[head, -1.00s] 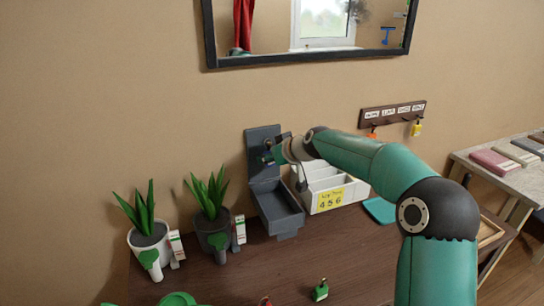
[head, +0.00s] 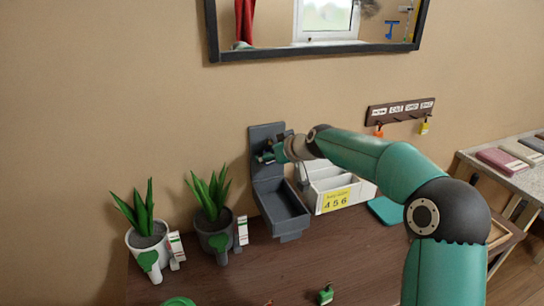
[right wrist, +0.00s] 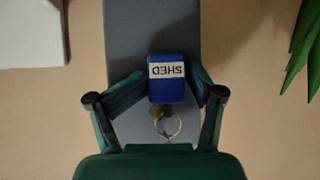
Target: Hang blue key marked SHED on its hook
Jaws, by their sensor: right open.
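The blue key tag marked SHED (right wrist: 166,79) shows in the right wrist view, its lettering upside down, with a metal ring and key (right wrist: 165,123) at its lower end. It is in front of a grey panel. My right gripper (right wrist: 168,85) is open with one finger on each side of the tag. In the head view my right gripper (head: 268,155) is at the grey back plate (head: 265,132) of a grey holder; the blue tag is not clear there. The hook rack (head: 401,110) is on the wall to the right, its third label seemingly SHED.
An orange tag (head: 379,132) and a yellow tag (head: 424,128) hang on the rack's outer hooks. A white box (head: 335,186) stands beside the grey tray (head: 287,212). Two potted plants (head: 148,240) stand left. A green tag (head: 326,296) lies on the brown table (head: 375,262).

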